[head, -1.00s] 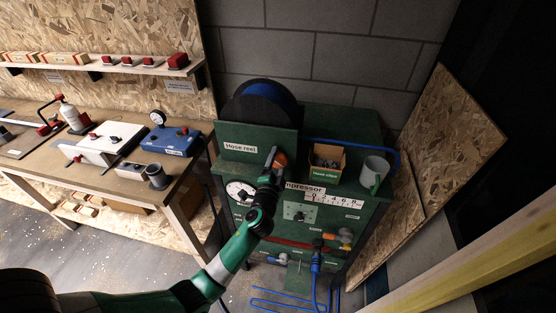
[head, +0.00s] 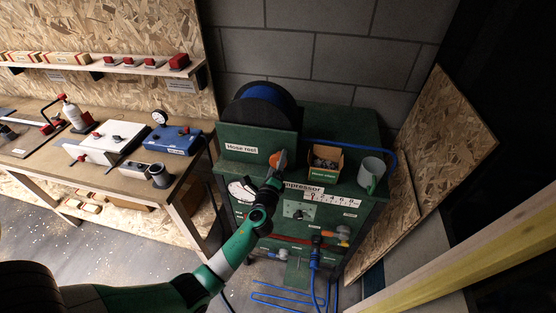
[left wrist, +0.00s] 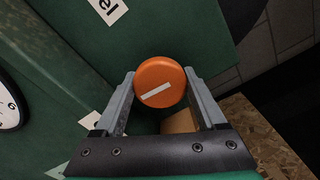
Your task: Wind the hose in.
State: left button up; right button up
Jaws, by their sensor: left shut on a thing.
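The hose reel (head: 262,108) is a black drum with blue hose on it, standing behind a green panel labelled "Hose reel". An orange round knob (left wrist: 160,82) with a white stripe sits at the right end of that panel. My left gripper (head: 279,162) is shut on the knob; in the left wrist view its two grey fingers lie on either side of it. Blue hose (head: 330,142) runs from the reel along the back of the green cabinet top and down its right side. More blue hose (head: 285,298) lies in loops on the floor. My right gripper is not seen.
On the cabinet top stand an open box of hose clips (head: 326,160) and a grey-green mug (head: 371,174), right of my gripper. The compressor front has a gauge (head: 241,190) and valves. A workbench (head: 130,185) with tools stands left. A wooden beam crosses the lower right.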

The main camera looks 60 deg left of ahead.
pick_arm(q)
jog(key=m+p, duration=0.2)
jog(key=m, duration=0.5)
jog(key=shift+r, duration=0.15)
jog(key=m+p, duration=0.1)
jog(key=m, duration=0.3)
jog(key=shift+p, duration=0.35)
jog(key=m+p, duration=0.1)
jog(key=m, duration=0.2)
jog(key=shift+m, duration=0.3)
jog(key=m+p, duration=0.1)
jog(key=m, duration=0.2)
jog(key=shift+m, duration=0.3)
jog(key=m+p, duration=0.1)
jog(key=m, duration=0.2)
jog(key=shift+m+p, duration=0.3)
jog(key=shift+m, duration=0.1)
jog(key=m+p, duration=0.1)
jog(key=m, duration=0.2)
jog(key=shift+m+p, duration=0.4)
jog(key=shift+m, duration=1.2)
